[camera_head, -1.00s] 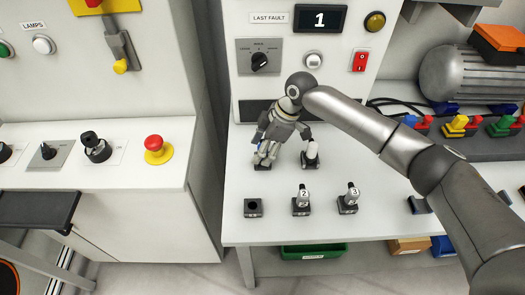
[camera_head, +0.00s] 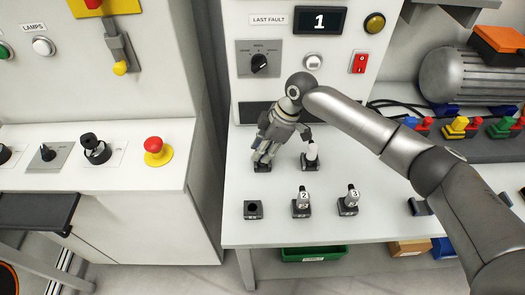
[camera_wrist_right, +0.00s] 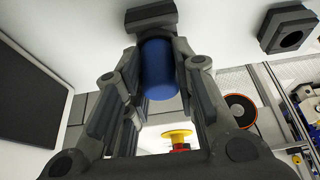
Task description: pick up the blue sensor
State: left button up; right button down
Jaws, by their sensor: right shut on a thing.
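The blue sensor (camera_wrist_right: 158,72) shows in the right wrist view as a blue cylinder between my fingers. Its end meets a dark block-like holder (camera_wrist_right: 150,16). My right gripper (camera_wrist_right: 155,85) is shut on the sensor from both sides. In the head view my right gripper (camera_head: 263,158) points down at the back left of the white table, over a dark holder (camera_head: 262,168). The sensor is hidden there behind the fingers. I cannot tell whether it is clear of the holder. My left gripper is not in view.
A white-topped piece in a dark holder (camera_head: 310,157) stands close to the right of the gripper. In front are an empty dark holder (camera_head: 253,209) and pieces marked 2 (camera_head: 302,203) and 3 (camera_head: 348,202). The panel (camera_head: 300,70) rises behind.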

jog(key=shift+r, duration=0.3)
notch_tip(320, 180, up, 2)
jog(key=shift+r+b, duration=0.15)
jog(key=shift+b, duration=0.6)
jog(key=s+r+b, duration=0.3)
jog(key=s+r, duration=0.7)
jog(key=s, duration=0.4)
jog(key=shift+a, duration=0.2)
jog(key=s+a+p, duration=0.2)
jog(key=shift+s+a+f, duration=0.1)
jog(key=shift+a, duration=0.2)
